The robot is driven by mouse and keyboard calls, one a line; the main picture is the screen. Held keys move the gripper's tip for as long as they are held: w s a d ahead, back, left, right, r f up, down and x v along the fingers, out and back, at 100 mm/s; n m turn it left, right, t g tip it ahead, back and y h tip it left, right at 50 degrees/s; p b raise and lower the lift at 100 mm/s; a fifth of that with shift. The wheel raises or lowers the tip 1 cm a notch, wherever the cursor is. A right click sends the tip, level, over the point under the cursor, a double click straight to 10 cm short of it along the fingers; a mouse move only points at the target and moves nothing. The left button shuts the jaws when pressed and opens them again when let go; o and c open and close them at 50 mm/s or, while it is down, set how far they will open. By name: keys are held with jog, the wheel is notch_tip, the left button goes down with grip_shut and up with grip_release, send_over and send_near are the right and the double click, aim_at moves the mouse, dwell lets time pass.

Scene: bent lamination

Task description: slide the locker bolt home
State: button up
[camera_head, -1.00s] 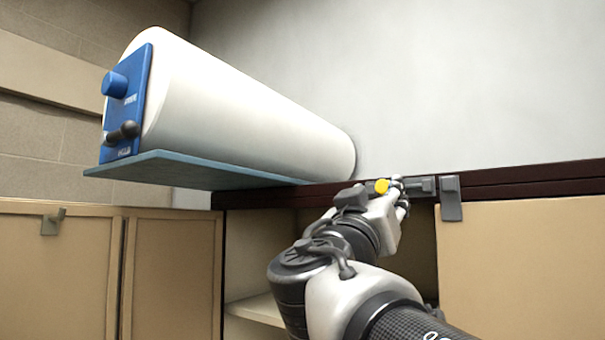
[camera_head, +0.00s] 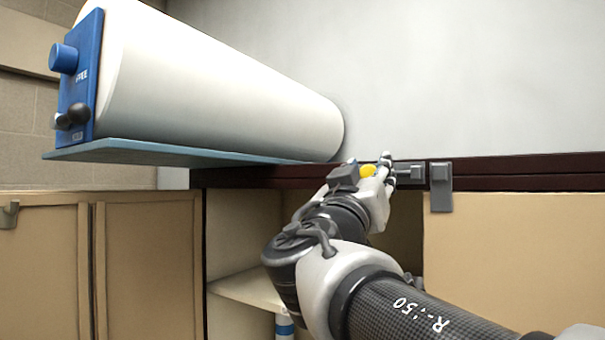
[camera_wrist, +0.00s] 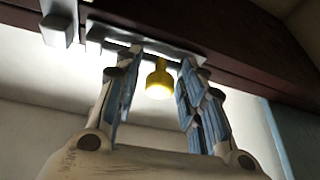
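The locker bolt has a yellow knob (camera_head: 368,171), which also shows in the wrist view (camera_wrist: 160,80). Its grey metal body (camera_head: 410,172) lies along the dark top rail, partly hidden by my gripper. A grey keeper bracket (camera_head: 440,185) sits just right of it; in the wrist view a grey bracket (camera_wrist: 62,22) is at upper left. My gripper (camera_wrist: 160,62) is open, with one finger on each side of the yellow knob. A gap shows between knob and fingers in the wrist view.
A large white cylinder (camera_head: 220,90) with a blue control panel lies on a blue shelf (camera_head: 130,153) at left. The dark rail (camera_head: 540,167) runs above an open locker compartment (camera_head: 238,235). A tan door (camera_head: 515,255) is at right. A white-and-blue object (camera_head: 285,325) shows low inside.

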grip_shut()
dwell(0.4)
jog(key=d+b, duration=0.1)
jog(key=s+d+b, duration=0.2)
jog(key=b, duration=0.1)
jog(key=shift+s+d+f, duration=0.15)
jog(key=shift+s+d, duration=0.1)
jog(key=shift+d, duration=0.05)
jog(key=shift+w+a, duration=0.1)
jog(key=shift+a, duration=0.05)
jog(key=shift+o, duration=1.2)
grip_release()
jog(key=shift+d, duration=0.2)
jog(key=shift+a, duration=0.1)
